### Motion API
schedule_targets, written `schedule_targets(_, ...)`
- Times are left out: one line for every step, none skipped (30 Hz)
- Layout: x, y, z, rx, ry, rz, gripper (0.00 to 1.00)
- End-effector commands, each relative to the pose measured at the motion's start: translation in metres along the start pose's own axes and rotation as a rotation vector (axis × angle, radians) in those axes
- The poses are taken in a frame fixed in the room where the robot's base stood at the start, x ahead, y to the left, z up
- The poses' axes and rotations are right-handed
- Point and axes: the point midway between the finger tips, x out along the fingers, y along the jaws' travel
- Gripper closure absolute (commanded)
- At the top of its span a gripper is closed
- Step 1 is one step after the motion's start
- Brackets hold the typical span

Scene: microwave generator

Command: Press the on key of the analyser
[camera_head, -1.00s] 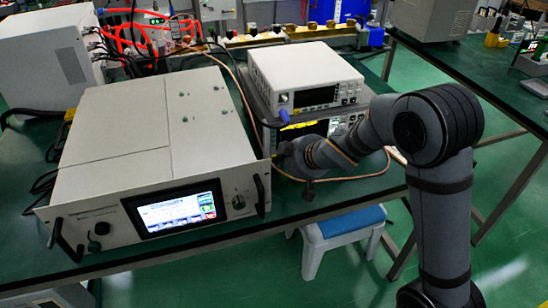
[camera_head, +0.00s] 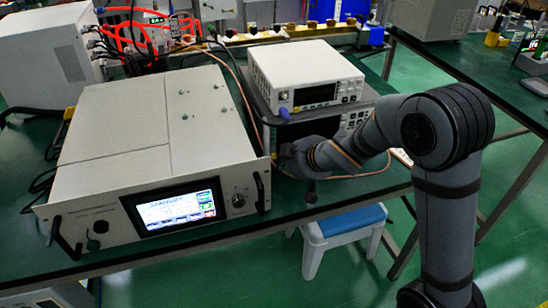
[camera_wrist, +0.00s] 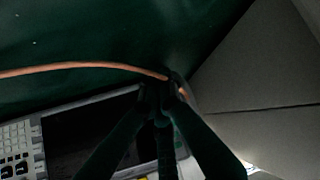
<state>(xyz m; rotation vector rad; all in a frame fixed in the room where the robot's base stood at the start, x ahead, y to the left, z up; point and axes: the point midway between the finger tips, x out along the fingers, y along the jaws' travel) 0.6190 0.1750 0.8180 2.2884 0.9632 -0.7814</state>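The analyser (camera_head: 352,122) appears to be the lower instrument in the rack, beneath a smaller white instrument. Its screen is dark in both views; in the wrist view the analyser (camera_wrist: 90,135) shows the dark screen and a keypad at the left. My gripper (camera_head: 288,160) is at the left end of the analyser's front in the head view. In the wrist view my gripper (camera_wrist: 165,90) has its fingertips together, with nothing seen between them. They overlap the end of the screen away from the keypad. The on key is not visible, and I cannot tell whether the fingertips touch the front.
A large white generator (camera_head: 140,130) with a lit touchscreen stands left of my gripper. A copper-coloured cable (camera_wrist: 80,67) loops near the fingertips. The small white instrument (camera_head: 308,75) sits above the analyser. A blue-topped stool (camera_head: 345,222) stands below the bench front.

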Motion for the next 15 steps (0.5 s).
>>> schedule_targets(0.0, 0.0, 0.0, 0.0, 0.0, 0.0, 1.0)
schedule_targets(0.0, 0.0, 0.0, 0.0, 0.0, 0.0, 1.0)
schedule_targets(0.0, 0.0, 0.0, 0.0, 0.0, 0.0, 1.0)
schedule_targets(0.0, 0.0, 0.0, 0.0, 0.0, 0.0, 1.0)
schedule_targets(0.0, 0.0, 0.0, 0.0, 0.0, 0.0, 1.0)
schedule_targets(0.0, 0.0, 0.0, 0.0, 0.0, 0.0, 1.0)
schedule_targets(-0.001, 0.0, 0.0, 0.0, 0.0, 0.0, 1.0)
schedule_targets(-0.001, -0.001, 0.001, 0.0, 0.0, 0.0, 1.0)
schedule_targets(-0.002, -0.002, 0.002, 0.0, 0.001, 0.0, 1.0)
schedule_targets(-0.004, -0.003, 0.003, 0.0, 0.001, 0.0, 1.0)
schedule_targets(-0.005, -0.005, 0.005, 0.0, 0.001, 0.0, 1.0)
schedule_targets(-0.008, -0.007, 0.007, 0.0, 0.001, 0.0, 1.0)
schedule_targets(-0.01, -0.008, 0.009, 0.001, 0.002, 0.001, 1.0)
schedule_targets(-0.012, -0.01, 0.011, 0.001, 0.001, 0.001, 1.0)
schedule_targets(-0.015, -0.012, 0.013, 0.001, 0.002, 0.001, 1.0)
